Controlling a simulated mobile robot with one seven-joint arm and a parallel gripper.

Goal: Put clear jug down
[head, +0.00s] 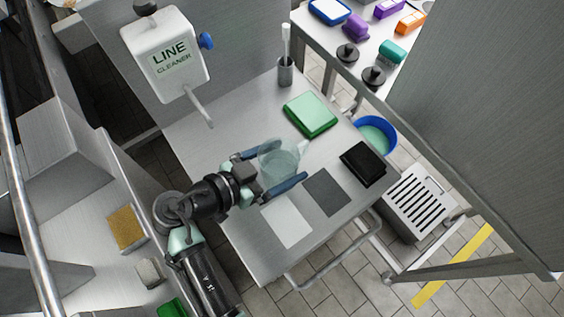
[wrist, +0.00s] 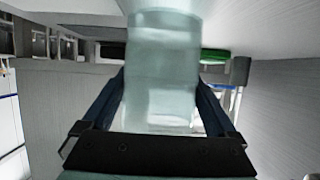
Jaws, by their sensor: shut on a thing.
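The clear jug (head: 278,158) is a see-through, faintly green vessel with its spout toward the right. My gripper (head: 283,171) is shut on it, one finger on each side, over the steel table (head: 226,150). In the wrist view the jug (wrist: 160,75) fills the space between the two dark fingers (wrist: 162,100). I cannot tell whether the jug's base touches the table or hangs a little above it.
A green box (head: 310,114), a black block (head: 363,163), a dark grey mat (head: 325,192) and a pale mat (head: 286,221) lie on the table. A brush holder (head: 286,72) stands at the back. A LINE CLEANER dispenser (head: 168,55) hangs at left, its spout over the table.

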